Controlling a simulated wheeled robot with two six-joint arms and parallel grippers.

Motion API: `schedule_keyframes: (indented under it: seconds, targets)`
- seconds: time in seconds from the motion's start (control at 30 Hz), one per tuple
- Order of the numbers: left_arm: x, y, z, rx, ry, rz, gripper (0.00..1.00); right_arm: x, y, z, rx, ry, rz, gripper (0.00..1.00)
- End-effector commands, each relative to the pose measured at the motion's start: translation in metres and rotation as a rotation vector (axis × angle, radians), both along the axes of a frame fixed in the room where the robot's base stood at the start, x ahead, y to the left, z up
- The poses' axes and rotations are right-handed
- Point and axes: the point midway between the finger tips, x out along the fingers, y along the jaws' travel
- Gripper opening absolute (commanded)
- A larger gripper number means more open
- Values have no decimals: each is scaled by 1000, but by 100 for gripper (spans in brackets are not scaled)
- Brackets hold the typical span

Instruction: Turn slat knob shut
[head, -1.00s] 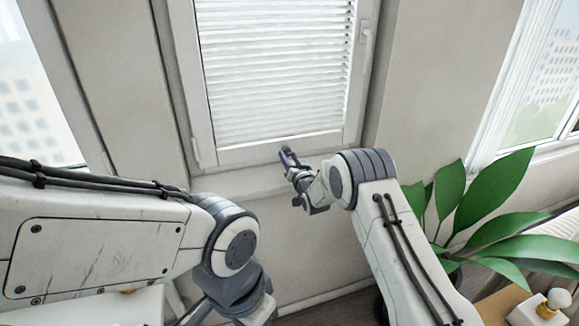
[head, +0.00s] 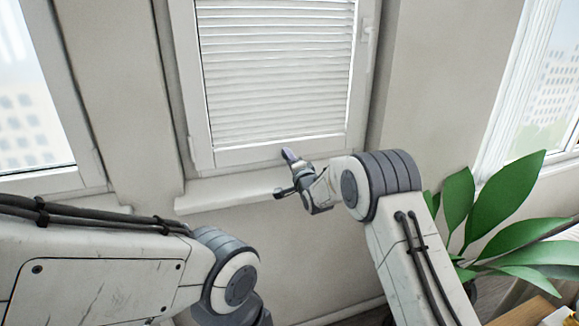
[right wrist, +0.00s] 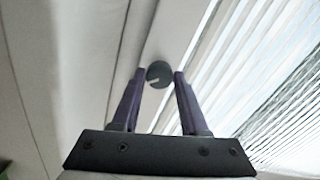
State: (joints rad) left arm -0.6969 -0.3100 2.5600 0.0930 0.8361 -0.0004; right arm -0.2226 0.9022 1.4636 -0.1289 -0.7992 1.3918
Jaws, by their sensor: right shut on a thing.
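The slat knob (right wrist: 159,74) is a small round grey-green disc with a pale mark, on the light frame strip beside the blind in the right wrist view. My right gripper (right wrist: 160,76) has its two purple fingers on either side of the knob, shut on it. In the head view the right gripper (head: 289,157) reaches the bottom rail of the window, and the knob cannot be made out there. The white slatted blind (head: 275,75) fills the window. In the right wrist view bright streaks show between its slats (right wrist: 275,70). My left gripper is out of view.
A window handle (head: 366,40) is on the right side of the window frame. The sill (head: 225,193) juts out below. A green plant (head: 510,190) stands at the right, beside my right arm. Another window (head: 35,110) is at the left.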

Motion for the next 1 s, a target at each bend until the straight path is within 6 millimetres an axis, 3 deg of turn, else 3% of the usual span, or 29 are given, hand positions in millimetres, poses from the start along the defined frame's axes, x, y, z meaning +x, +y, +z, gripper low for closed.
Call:
schedule_keyframes:
  seconds: [0.2, 0.6, 1.0]
  targets:
    - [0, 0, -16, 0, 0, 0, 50, 0, -2, -2, 196, 63, -4, 0]
    - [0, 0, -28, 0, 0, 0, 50, 1, -2, 1, 516, 167, -4, 0]
    - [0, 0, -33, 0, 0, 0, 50, 1, -3, 2, 680, 219, -5, 0]
